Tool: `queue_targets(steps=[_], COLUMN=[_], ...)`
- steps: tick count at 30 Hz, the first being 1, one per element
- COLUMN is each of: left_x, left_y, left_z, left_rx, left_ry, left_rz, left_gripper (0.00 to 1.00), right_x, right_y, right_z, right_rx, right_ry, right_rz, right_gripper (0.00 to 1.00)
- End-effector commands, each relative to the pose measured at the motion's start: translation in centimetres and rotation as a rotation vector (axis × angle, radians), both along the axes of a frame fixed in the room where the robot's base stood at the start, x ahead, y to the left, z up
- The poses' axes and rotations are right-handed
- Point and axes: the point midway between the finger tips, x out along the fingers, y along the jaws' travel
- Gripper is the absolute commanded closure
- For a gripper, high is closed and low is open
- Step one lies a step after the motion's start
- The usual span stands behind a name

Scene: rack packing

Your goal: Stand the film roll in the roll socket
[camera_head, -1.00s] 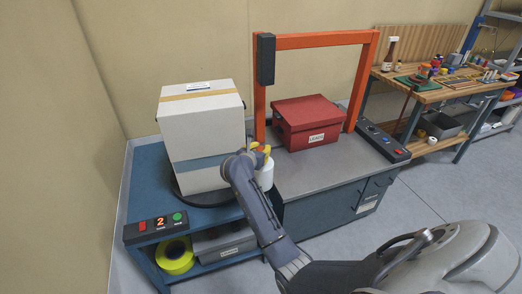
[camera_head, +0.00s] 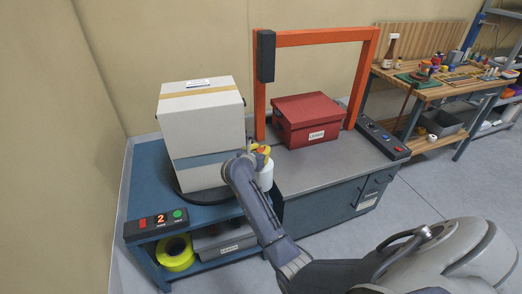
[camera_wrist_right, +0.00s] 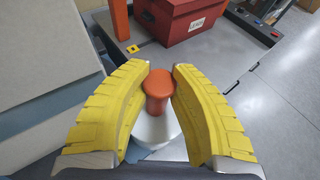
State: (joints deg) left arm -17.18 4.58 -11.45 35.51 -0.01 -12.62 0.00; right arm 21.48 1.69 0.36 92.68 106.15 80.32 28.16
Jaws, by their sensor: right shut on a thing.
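The film roll (camera_head: 266,176) is a white cylinder with an orange knob on top. It stands upright beside the white box, at the gap between the blue table and the grey bench. It also shows in the right wrist view (camera_wrist_right: 157,128). My right gripper (camera_head: 262,150) has yellow fingers, shut on the roll's orange knob, one finger on each side in the wrist view (camera_wrist_right: 160,80). I cannot make out the roll socket; the roll and my arm cover that spot. My left gripper is not in view.
A white box (camera_head: 202,115) stands on a turntable on the blue table (camera_head: 145,190). A red lidded box (camera_head: 308,120) sits on the grey bench under an orange frame (camera_head: 320,40). A button panel (camera_head: 158,222) is at the table's front left corner.

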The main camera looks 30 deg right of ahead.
Motion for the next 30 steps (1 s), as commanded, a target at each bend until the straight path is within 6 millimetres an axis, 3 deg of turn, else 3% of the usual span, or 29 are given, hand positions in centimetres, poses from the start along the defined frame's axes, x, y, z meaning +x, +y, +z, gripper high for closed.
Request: queue_targets(steps=[29, 30], left_x=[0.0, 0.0], left_y=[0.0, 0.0], left_z=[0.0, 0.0], left_rx=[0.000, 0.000], left_ry=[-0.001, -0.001], left_rz=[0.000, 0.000], left_gripper=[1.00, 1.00], right_x=[0.1, 0.1], right_y=[0.0, 0.0], right_z=[-1.2, -1.2], right_rx=[-0.002, -0.002], right_ry=[-0.003, -0.003], right_rz=[0.001, 0.001], right_gripper=[1.00, 0.76])
